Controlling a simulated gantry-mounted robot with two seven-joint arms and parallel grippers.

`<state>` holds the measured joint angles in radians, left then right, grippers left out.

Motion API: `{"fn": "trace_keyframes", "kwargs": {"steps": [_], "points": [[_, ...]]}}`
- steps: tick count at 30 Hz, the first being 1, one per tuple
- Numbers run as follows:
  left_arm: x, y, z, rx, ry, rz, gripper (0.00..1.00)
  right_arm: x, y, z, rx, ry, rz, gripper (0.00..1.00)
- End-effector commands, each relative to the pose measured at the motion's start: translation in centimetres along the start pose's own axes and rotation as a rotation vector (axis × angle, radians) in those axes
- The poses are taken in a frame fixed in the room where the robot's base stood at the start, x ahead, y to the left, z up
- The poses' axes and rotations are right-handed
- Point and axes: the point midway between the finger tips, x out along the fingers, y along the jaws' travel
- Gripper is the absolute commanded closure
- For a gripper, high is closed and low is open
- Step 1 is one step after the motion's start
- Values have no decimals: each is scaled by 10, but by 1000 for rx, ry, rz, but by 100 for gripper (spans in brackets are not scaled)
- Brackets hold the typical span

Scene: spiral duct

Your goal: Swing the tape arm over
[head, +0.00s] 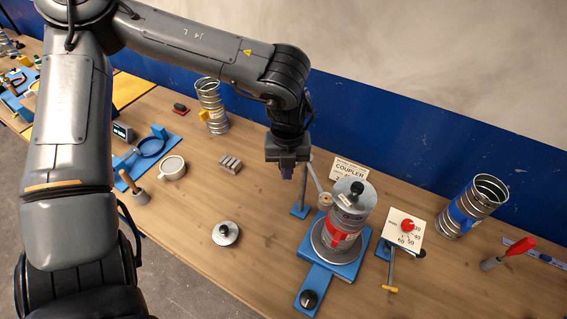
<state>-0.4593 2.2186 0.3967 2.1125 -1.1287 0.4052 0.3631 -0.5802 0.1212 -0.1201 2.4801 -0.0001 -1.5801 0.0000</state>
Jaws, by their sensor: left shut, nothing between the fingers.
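The tape arm (314,179) is a thin grey bar reaching from an upright post on a small blue foot (299,211). A tan tape roll (325,200) is at its near end, close beside the left side of a grey metal cylinder (344,222). I cannot tell whether they touch. The cylinder has a red label, a lid with a black knob, and stands on a round turntable on a blue base (346,268). My left gripper (287,172) is shut and empty, pointing down just left of the post's top. My right gripper is out of view.
A coupler sign (348,169) stands behind the cylinder. A round lid (225,233) and grey blocks (230,164) lie left, with bare wood between.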

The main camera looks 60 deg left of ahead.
Motion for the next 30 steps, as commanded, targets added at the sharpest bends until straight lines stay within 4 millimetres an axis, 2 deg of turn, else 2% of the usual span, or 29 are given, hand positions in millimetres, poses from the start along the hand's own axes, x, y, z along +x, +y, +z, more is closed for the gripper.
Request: {"fn": "trace_keyframes", "kwargs": {"steps": [1, 13, 30], "points": [[-7, 0, 0, 0, -1, 0, 100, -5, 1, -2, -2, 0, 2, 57], [-35, 0, 0, 0, -1, 0, 100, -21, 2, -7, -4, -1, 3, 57], [-39, 0, 0, 0, 0, 1, 100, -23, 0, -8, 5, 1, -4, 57]]}}
